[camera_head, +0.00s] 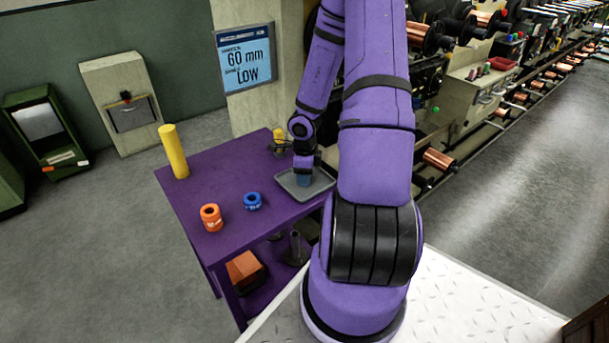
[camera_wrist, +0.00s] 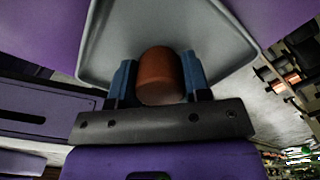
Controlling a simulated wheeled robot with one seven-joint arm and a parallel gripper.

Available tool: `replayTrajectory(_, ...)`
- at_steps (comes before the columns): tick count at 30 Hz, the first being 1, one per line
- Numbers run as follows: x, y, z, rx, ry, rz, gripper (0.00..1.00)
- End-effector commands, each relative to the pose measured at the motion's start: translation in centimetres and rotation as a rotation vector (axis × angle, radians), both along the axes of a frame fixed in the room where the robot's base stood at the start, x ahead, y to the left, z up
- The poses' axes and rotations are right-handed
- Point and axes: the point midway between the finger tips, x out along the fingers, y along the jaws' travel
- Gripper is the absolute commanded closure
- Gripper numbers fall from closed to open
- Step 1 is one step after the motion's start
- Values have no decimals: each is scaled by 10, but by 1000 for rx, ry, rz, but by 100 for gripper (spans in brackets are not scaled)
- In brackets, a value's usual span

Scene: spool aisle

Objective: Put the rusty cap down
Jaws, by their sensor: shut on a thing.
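The rusty cap (camera_wrist: 160,75) is a reddish-brown rounded piece between the two blue fingers of my gripper (camera_wrist: 160,85) in the wrist view. My gripper is shut on it. Behind the cap in that view is the grey tray (camera_wrist: 225,38). In the head view my gripper (camera_head: 304,179) is low over the grey tray (camera_head: 322,184) on the purple table (camera_head: 190,200). The cap is hidden there, and I cannot tell whether it touches the tray floor.
An orange ring-shaped piece (camera_head: 211,217) and a blue one (camera_head: 253,201) stand on the table. A yellow cylinder (camera_head: 173,151) stands at its far left corner. A small yellow-topped object (camera_head: 279,138) is behind the tray. An orange-brown block (camera_head: 244,268) lies on the lower shelf.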

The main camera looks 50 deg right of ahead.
Motion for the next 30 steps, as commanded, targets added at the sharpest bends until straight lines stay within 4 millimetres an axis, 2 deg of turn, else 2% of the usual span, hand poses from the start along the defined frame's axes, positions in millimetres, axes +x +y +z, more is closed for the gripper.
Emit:
replayTrajectory(1,0,0,-1,0,0,0,54)
replayTrajectory(4,0,0,-1,0,0,-1,31)
replayTrajectory(17,0,-1,6,0,-1,-3,31)
replayTrajectory(23,0,-1,28,-2,-3,-4,31)
replayTrajectory(30,0,-1,63,-1,-2,-3,31)
